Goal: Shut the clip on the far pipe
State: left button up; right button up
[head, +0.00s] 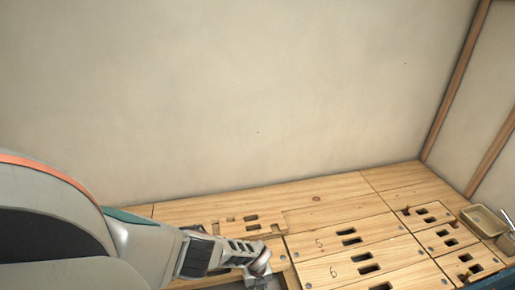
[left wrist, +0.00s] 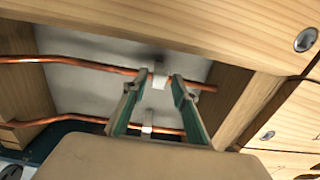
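In the left wrist view two copper pipes run across a recess under the boards. The far pipe (left wrist: 85,61) carries a small pale clip (left wrist: 159,76). The near pipe (left wrist: 75,118) carries another pale clip (left wrist: 147,122), seen between my fingers. My left gripper (left wrist: 158,84) is open, its two green-sided fingers pointing at the far pipe, with the far clip between the tips. I cannot tell whether the fingers touch it, or whether the clip's jaw is shut. In the head view the left gripper (head: 262,264) reaches down at a floor opening; pipes and clips are hidden there. My right gripper is not in view.
Wooden floor boards (head: 320,218) surround the opening, and several have slots and screws. Wooden beams (left wrist: 240,105) border the recess closely. A tan tray (head: 483,221) stands at the far right. A plain wall (head: 230,100) closes off the back.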

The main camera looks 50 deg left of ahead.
pick_arm(q)
grip_shut()
jog(key=shift+d, duration=0.1)
dwell(0.3)
